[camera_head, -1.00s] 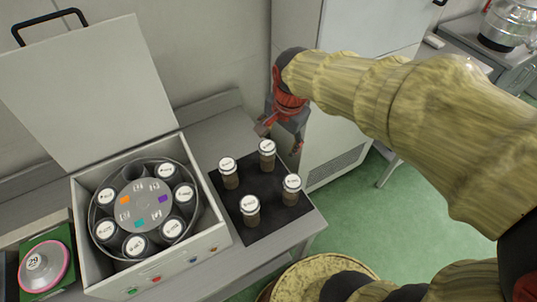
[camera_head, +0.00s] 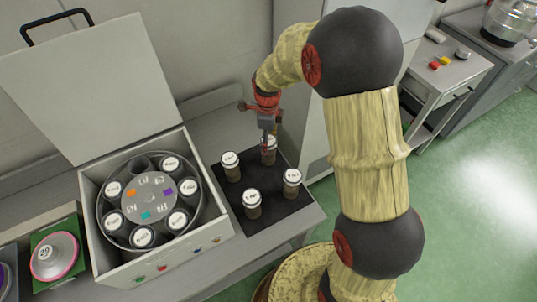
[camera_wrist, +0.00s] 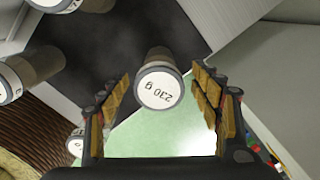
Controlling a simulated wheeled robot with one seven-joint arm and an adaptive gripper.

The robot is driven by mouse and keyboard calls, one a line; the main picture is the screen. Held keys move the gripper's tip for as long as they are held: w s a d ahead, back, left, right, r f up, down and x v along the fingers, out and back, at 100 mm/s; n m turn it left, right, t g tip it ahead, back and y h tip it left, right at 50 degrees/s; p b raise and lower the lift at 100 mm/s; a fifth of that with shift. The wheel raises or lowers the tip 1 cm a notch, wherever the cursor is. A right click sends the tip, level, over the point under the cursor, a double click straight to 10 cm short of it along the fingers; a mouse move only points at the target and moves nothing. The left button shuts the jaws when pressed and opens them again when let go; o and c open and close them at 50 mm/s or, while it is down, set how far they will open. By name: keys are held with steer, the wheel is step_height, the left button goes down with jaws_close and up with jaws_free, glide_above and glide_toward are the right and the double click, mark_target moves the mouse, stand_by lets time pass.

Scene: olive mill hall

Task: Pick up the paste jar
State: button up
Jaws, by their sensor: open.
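Several alike paste jars with white labelled lids and brown bodies stand upright on a black mat (camera_head: 273,217). The far jar (camera_head: 269,155) is under my gripper (camera_head: 266,139), which partly hides it in the head view. In the wrist view, a jar with a lid reading "230 g" (camera_wrist: 159,88) shows between the two open fingers of my gripper (camera_wrist: 162,92), with a gap on each side. The other jars on the mat are the left jar (camera_head: 231,168), the near jar (camera_head: 252,204) and the right jar (camera_head: 291,184).
An open-lidded centrifuge (camera_head: 103,254) with several capped jars in its rotor stands left of the mat. A green board with a round pink-rimmed thing (camera_head: 55,257) is further left. A grey cabinet stands close behind and right of the mat. A side table (camera_head: 452,80) is at back right.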

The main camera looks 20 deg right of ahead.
step_height(320, 180, down, 5)
steer(key=shift+s+d+r+b, duration=0.1)
steer(key=shift+b, duration=0.7)
steer(key=shift+c, duration=0.3)
steer(key=c, duration=1.3)
